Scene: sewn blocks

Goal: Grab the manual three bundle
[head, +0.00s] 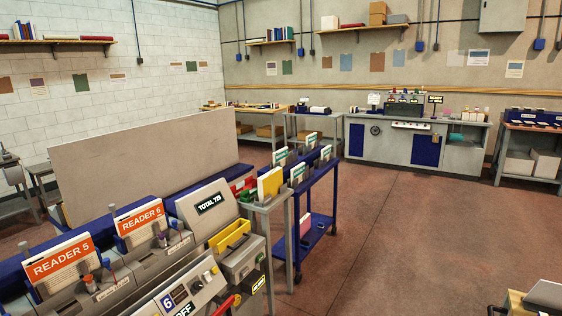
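No label in the head view reads as manual three. Several white bundles with teal labels stand upright on the top of a blue cart (310,205) in the middle; two of them are a near-left bundle (298,174) and a right bundle (326,153). Their lettering is too small to read. On the gray machine (130,278) at the lower left stand an orange-labeled READER 5 bundle (60,262) and an orange-labeled READER 6 bundle (140,218). My gripper is not in view.
A gray stand with a yellow-sided bundle (270,183) stands beside the cart's left. A tall gray panel (150,165) rises behind the machine. Open reddish floor (400,230) lies right of the cart. A gray workbench (415,140) lines the back wall. An object (535,300) cuts into the bottom right corner.

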